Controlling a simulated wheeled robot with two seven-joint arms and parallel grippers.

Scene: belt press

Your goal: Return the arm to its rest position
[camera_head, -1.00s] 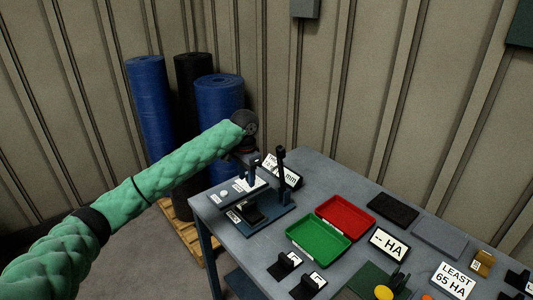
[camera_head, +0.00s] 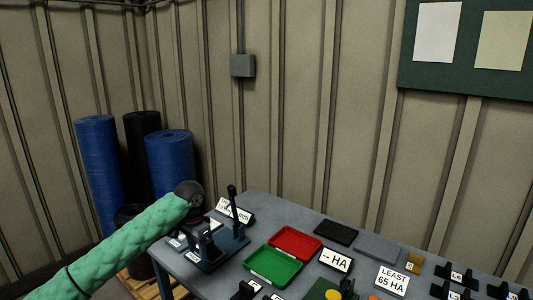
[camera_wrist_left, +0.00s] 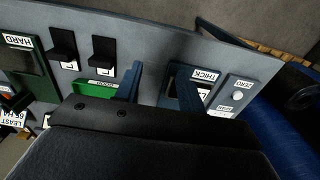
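My left arm, in a green quilted sleeve, comes in from the lower left in the head view; its dark wrist (camera_head: 188,193) is beside and above the thickness gauge (camera_head: 212,250) at the table's left end. In the left wrist view my left gripper (camera_wrist_left: 157,78) has its two blue fingers apart, with bare grey table between them. It is open and I see nothing held. In the head view the fingers are hard to make out against the gauge. My right gripper shows in neither view.
The grey table (camera_head: 262,207) holds a red tray (camera_head: 297,243), a green tray (camera_head: 272,267), an HA display (camera_head: 335,260), a LEAST 65 HA card (camera_head: 390,279), a black pad (camera_head: 336,233) and small labelled stands. Blue rolls (camera_head: 170,160) stand behind my arm.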

